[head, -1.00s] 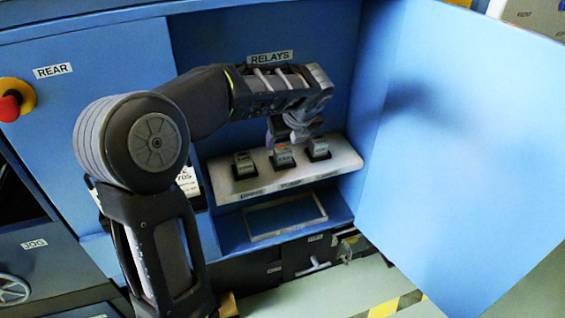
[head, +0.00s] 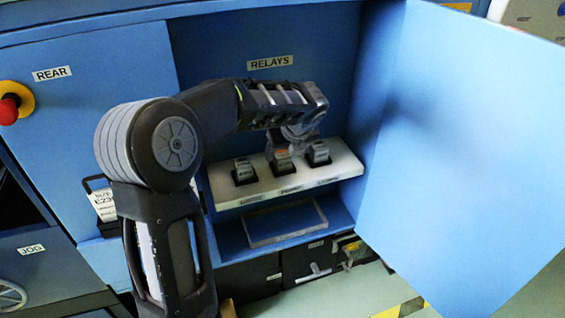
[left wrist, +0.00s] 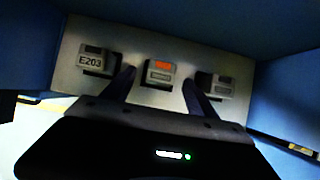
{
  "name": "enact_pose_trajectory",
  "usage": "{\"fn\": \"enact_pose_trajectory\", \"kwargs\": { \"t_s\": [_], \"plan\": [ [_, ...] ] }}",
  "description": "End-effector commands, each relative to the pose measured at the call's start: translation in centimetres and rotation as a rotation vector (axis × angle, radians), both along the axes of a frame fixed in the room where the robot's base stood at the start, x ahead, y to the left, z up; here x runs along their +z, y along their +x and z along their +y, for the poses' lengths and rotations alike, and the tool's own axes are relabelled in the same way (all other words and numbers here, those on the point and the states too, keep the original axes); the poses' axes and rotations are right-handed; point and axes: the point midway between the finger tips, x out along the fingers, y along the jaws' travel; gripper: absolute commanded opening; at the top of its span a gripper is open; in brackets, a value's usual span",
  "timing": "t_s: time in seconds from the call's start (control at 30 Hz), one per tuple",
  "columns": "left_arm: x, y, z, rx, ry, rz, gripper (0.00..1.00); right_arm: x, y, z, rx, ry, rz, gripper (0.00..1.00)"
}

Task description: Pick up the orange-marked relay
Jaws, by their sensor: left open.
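The orange-marked relay (head: 282,161) sits in the middle socket of a pale shelf (head: 345,172) inside the blue cabinet. In the left wrist view its orange patch is clear on the relay (left wrist: 160,73). My left gripper (head: 283,148) is just above it, open. In the left wrist view the fingers of my left gripper (left wrist: 158,84) stand on either side of the relay, with gaps showing. One grey relay (head: 244,170) sits to the left and another (head: 318,153) to the right. My right gripper is not in view.
The cabinet's blue door (head: 470,150) stands open on the right. A RELAYS label (head: 270,62) is on the back wall. An empty framed tray (head: 287,222) lies below the shelf. A red button (head: 9,108) is at far left.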

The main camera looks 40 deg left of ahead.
Motion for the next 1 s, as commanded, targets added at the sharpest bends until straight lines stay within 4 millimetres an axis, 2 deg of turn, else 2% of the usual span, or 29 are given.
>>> {"fn": "enact_pose_trajectory", "kwargs": {
  "t_s": [0.03, 0.1, 0.23, 0.83, 1.0],
  "plan": [
    [-1.1, 0.3, 0.3, 0.001, -0.001, 0.004, 0.67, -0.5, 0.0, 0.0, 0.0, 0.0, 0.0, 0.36],
    [-2.0, 0.6, 0.8, 0.001, -0.001, 0.003, 0.67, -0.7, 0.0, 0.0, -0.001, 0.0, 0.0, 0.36],
    [-2.9, 1.0, 1.3, 0.0, 0.0, 0.002, 0.67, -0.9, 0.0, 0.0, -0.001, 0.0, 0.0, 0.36],
    [-2.9, 1.0, 1.3, 0.0, 0.0, 0.001, 0.67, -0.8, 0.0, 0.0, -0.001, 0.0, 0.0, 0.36],
    [-2.9, 1.0, 1.3, 0.0, 0.0, 0.001, 0.55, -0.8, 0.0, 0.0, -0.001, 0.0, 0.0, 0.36]
  ]
}}
